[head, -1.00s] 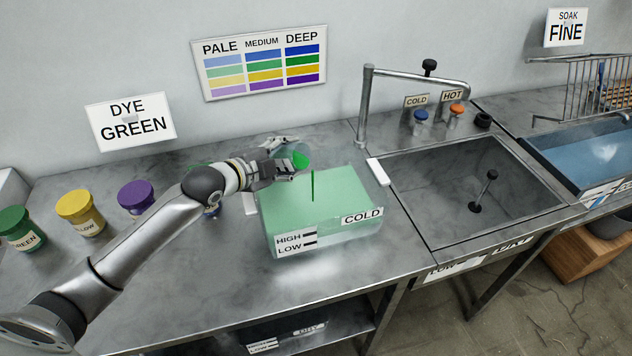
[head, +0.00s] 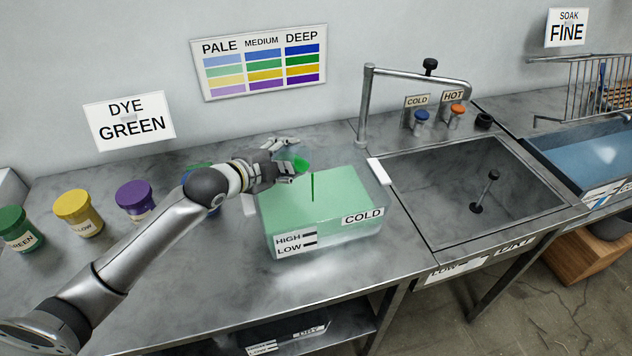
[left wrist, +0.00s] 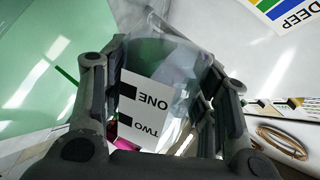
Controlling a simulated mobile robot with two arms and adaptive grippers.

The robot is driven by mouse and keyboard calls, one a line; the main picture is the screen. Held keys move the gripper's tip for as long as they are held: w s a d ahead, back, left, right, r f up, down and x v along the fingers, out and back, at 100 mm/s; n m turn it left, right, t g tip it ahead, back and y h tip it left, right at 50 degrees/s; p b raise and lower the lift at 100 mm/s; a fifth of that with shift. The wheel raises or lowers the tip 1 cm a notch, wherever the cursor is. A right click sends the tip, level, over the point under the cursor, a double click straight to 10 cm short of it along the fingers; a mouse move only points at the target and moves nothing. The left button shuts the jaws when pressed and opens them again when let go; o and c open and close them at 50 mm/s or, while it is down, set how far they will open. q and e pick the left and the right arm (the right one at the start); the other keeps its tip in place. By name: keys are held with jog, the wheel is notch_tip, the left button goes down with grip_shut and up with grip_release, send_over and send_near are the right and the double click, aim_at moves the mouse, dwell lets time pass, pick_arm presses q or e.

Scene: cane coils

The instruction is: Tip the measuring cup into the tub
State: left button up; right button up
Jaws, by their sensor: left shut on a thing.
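My left gripper (head: 284,160) is shut on the clear measuring cup (head: 296,158), above the back of the tub. The cup looks tilted, with bright green in it. The left wrist view shows the cup (left wrist: 172,75) between the two fingers, with a white label reading ONE and TWO. The tub (head: 345,228) is clear, holds pale green liquid and has HIGH, LOW and COLD labels. A thin dark green streak (head: 313,187) stands upright over the liquid, just right of the cup. My right gripper is out of view.
Yellow (head: 78,212), purple (head: 135,200) and green (head: 18,228) dye jars stand at the left. A blue-lidded jar is partly behind my left arm. A sink (head: 455,190) with a tap lies right of the tub. The counter in front of the tub is clear.

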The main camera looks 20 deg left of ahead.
pick_arm(q)
jog(key=shift+s+d+r+m+y+p, duration=0.15)
jog(key=shift+d+r+m+y+p, duration=0.3)
jog(key=shift+d+m+p, duration=0.4)
dwell(0.7)
jog(key=shift+s+d+r+m+t+y+p, duration=0.15)
jog(key=shift+r+m+y+p, duration=0.2)
jog(key=shift+p, duration=0.4)
jog(key=shift+w+r+m+t+y+p, duration=0.1)
jog(key=shift+r+m+t+y+p, duration=0.1)
jog(key=shift+m+p, duration=0.35)
dwell(0.9)
